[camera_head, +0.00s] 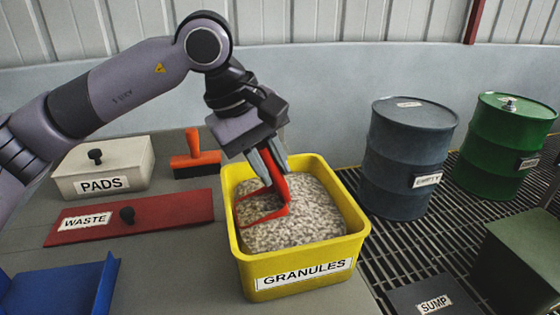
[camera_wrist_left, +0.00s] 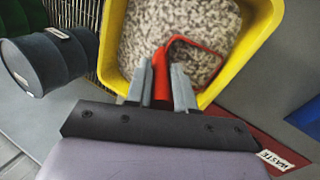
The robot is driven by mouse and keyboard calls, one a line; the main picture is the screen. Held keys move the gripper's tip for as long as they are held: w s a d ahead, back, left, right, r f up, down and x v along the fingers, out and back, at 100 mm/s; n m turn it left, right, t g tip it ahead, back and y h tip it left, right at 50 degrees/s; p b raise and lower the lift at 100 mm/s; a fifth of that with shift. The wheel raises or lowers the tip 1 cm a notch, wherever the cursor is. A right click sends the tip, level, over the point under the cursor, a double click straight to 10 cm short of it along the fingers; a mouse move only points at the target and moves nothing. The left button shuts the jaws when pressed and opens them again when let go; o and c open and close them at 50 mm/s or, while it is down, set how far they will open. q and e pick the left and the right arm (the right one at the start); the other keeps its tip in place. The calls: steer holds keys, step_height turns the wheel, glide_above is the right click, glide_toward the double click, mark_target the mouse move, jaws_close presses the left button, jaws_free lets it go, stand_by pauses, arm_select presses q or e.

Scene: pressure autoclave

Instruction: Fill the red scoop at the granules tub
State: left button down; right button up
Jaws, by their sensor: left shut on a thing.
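The yellow granules tub (camera_head: 300,277) stands on the grey bench, full of pale speckled granules (camera_head: 315,210). My left gripper (camera_head: 272,165) is over the tub and shut on the handle of the red scoop (camera_head: 277,190). The scoop's head is down at the granules, on the left side of the tub. Granules show within its red rim, but I cannot tell how deep it sits or how much it holds. In the left wrist view the gripper (camera_wrist_left: 160,88) grips the red handle, and the scoop (camera_wrist_left: 192,44) lies over the granules near the yellow tub wall (camera_wrist_left: 262,35). My right gripper is not in view.
A white PADS box (camera_head: 105,165), an orange-handled tool (camera_head: 197,155) and a red WASTE lid (camera_head: 165,214) lie left of the tub. A blue dustpan-like tray (camera_head: 60,290) is at front left. A blue-grey drum (camera_head: 408,155) and a green drum (camera_head: 505,145) stand right on grating.

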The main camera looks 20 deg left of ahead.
arm_select(q)
steer(key=shift+w+d+r+g+y+p, duration=0.25)
steer(key=shift+d+p, duration=0.2)
steer(key=shift+p, duration=0.5)
steer(key=shift+w+d+r+g+y+p, duration=0.15)
steer(key=shift+w+d+r+y+p, duration=0.2)
steer(key=shift+p, duration=0.55)
steer(key=shift+d+y+p, duration=0.2)
steer(key=shift+y+p, duration=0.1)
steer(key=shift+p, duration=0.15)
steer(key=shift+w+d+r+g+p, duration=0.2)
steer(key=shift+d+r+g+p, duration=0.15)
steer(key=shift+p, duration=0.4)
steer(key=w+d+r+y+p, duration=0.1)
steer(key=w+d+r+p, duration=0.1)
steer(key=r+p, duration=0.7)
steer(key=shift+w+d+g+y+p, duration=0.2)
steer(key=shift+d+g+y+p, duration=0.25)
steer(key=shift+d+p, duration=0.2)
steer(key=shift+r, duration=0.1)
